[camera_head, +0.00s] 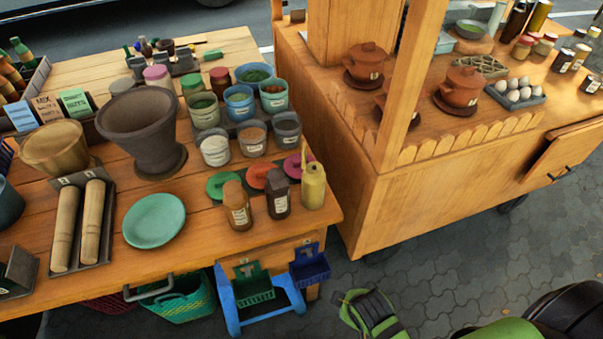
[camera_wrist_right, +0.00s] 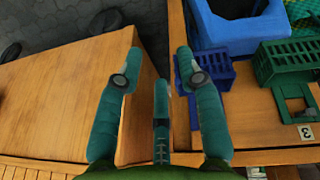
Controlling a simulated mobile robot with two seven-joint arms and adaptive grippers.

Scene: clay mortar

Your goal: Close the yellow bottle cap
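The yellow bottle (camera_head: 313,187) stands upright near the right front corner of the wooden table, to the right of two brown bottles. A narrow yellow piece (camera_head: 305,152) rises from its top on the left side. It looks like a raised cap, but it is too small to be sure. In the right wrist view my right gripper (camera_wrist_right: 159,60) has its teal fingers spread, with nothing between them. It is over the gap between the wooden cart and the table, clear of the bottle. My left gripper is not in view.
Two brown bottles (camera_head: 238,205) (camera_head: 278,194) stand close left of the yellow bottle. Coloured lids (camera_head: 222,186) and open jars (camera_head: 252,139) sit behind. A blue crate (camera_head: 309,268) hangs at the table's front. The cart (camera_head: 440,190) stands to the right, across a gap.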

